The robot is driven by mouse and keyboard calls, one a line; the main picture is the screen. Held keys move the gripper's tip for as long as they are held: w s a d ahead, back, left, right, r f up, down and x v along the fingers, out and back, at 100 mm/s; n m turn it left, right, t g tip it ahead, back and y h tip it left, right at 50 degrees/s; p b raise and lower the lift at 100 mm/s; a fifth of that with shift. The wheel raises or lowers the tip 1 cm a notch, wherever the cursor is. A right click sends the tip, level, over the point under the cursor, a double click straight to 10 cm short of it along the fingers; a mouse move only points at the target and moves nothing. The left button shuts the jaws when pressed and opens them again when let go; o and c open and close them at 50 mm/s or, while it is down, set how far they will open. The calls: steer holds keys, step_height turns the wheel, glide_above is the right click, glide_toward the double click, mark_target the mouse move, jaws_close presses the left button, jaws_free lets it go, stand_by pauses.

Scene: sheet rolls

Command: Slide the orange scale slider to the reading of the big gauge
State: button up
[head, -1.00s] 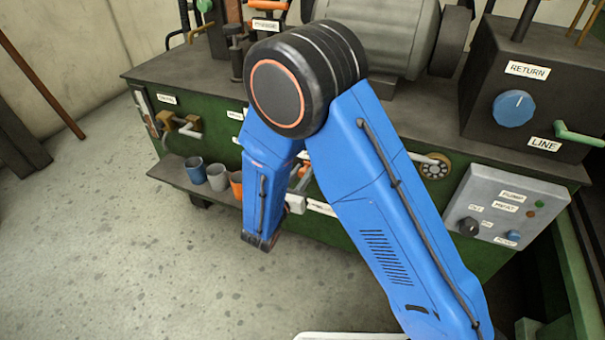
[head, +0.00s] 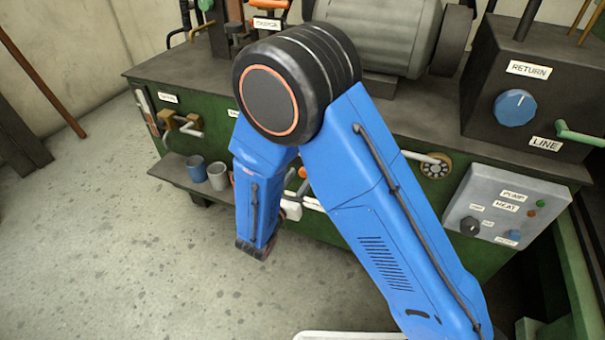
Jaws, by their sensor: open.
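I cannot make out the big gauge or its reading in the head view. A narrow upright pale strip with a reddish part (head: 146,112) is on the left end of the green machine front; it is too small to tell whether it is the scale with the orange slider. A small orange part (head: 302,172) shows beside my blue forearm, mostly hidden, and I cannot tell what it is. My arm crosses the middle of the view, with its forearm hanging down in front of the machine. My gripper does not show.
The green machine (head: 330,238) has a dark top with a grey motor (head: 375,35). A RETURN/LINE box (head: 530,85) and a grey switch panel (head: 507,205) are at right. Cups (head: 196,168) stand on a low shelf at left. The floor in front is clear.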

steer(key=v, duration=1.4)
steer(key=shift+s, duration=0.25)
steer(key=d+r+m+g+h, duration=0.1)
steer(key=d+r+m+g, duration=0.3)
steer(key=d, duration=0.5)
steer(key=d+r+m+g+h, duration=0.2)
steer(key=d+r+m+g, duration=0.15)
steer(key=d+m, duration=0.4)
steer(key=d+r+m+g+h, duration=0.1)
steer(key=d+r+m+g, duration=0.3)
steer(key=d, duration=0.6)
steer(key=s+d+r+m+g+y, duration=0.2)
steer(key=s+d+m+g+y, duration=0.25)
steer(key=s+d+m, duration=0.45)
steer(key=s+d+r+m+t+y, duration=0.3)
steer(key=s+r+m+y, duration=0.3)
steer(key=m, duration=0.3)
steer(key=shift+d+t, duration=0.2)
steer(key=shift+t, duration=0.4)
steer(key=shift+s+y, duration=0.1)
steer(key=shift+y, duration=0.15)
